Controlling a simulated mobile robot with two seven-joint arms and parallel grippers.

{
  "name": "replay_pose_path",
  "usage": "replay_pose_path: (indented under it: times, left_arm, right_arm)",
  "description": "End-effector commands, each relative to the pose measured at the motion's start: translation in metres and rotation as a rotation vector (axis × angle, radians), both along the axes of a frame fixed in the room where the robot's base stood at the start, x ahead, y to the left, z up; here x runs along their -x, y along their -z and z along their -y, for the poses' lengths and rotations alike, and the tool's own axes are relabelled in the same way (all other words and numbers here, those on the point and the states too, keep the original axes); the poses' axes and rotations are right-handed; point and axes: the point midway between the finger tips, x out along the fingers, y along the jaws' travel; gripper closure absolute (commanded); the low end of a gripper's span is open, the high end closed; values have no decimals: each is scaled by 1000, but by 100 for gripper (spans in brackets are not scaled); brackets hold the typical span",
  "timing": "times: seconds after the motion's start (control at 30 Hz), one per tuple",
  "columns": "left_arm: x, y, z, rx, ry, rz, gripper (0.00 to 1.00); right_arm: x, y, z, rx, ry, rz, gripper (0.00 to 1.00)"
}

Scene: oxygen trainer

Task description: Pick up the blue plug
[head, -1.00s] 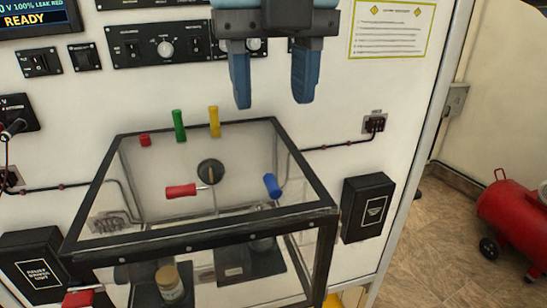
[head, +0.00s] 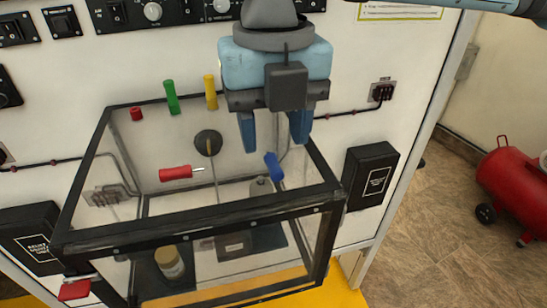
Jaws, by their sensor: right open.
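The blue plug (head: 274,167) is at the right part of the clear top of the black-framed box, leaning a little. My right gripper (head: 273,147) is open, its two blue fingers pointing down. In the picture the fingertips are just above the blue plug, one to its left and one to its right; I cannot tell the exact depth gap. Nothing is seen between the fingers. My left gripper is not in view.
A wall panel stands behind. A red tank (head: 510,185) is on the floor at right.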

Motion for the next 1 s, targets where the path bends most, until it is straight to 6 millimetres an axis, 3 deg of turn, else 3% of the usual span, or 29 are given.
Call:
replay_pose_path:
  times: [0.13,0.3,0.57,0.77,1.0]
  left_arm:
    - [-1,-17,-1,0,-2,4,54]
    - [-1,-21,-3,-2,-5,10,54]
    - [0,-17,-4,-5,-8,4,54]
    - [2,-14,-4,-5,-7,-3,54]
    - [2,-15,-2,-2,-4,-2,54]
  right_arm:
    - [4,19,3,2,-1,-4,52]
    - [3,40,2,1,-1,-1,52]
    - [3,43,2,0,0,-1,52]
    - [3,43,2,0,0,0,98]
    - [3,43,2,0,0,0,100]
